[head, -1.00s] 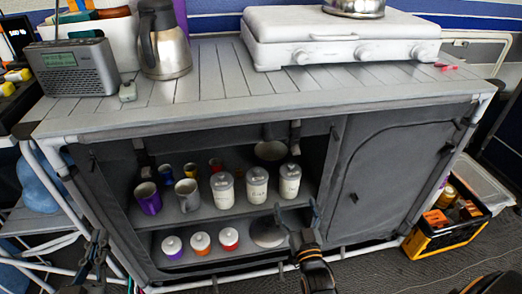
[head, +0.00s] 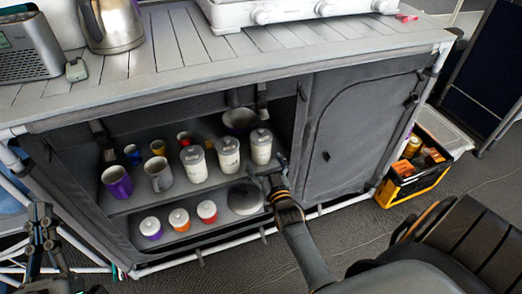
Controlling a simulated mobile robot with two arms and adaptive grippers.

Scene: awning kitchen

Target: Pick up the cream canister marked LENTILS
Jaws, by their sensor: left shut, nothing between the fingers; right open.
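Three cream canisters with lids stand in a row on the cabinet's upper shelf: a left one (head: 194,167), a middle one (head: 228,161) and a right one (head: 261,149). Their dark lettering is too small to read, so I cannot tell which is marked LENTILS. My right gripper (head: 266,169) is open and empty, in front of the cabinet opening, just below and near the right canister. My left gripper (head: 41,212) is shut and empty at the far left, outside the cabinet's left end.
A purple mug (head: 117,182) and a grey mug (head: 159,175) stand left of the canisters, small cups behind. Several small lidded jars and a round pan or lid (head: 245,198) are on the lower shelf. The right cabinet door (head: 362,128) is closed. A crate (head: 412,187) sits right.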

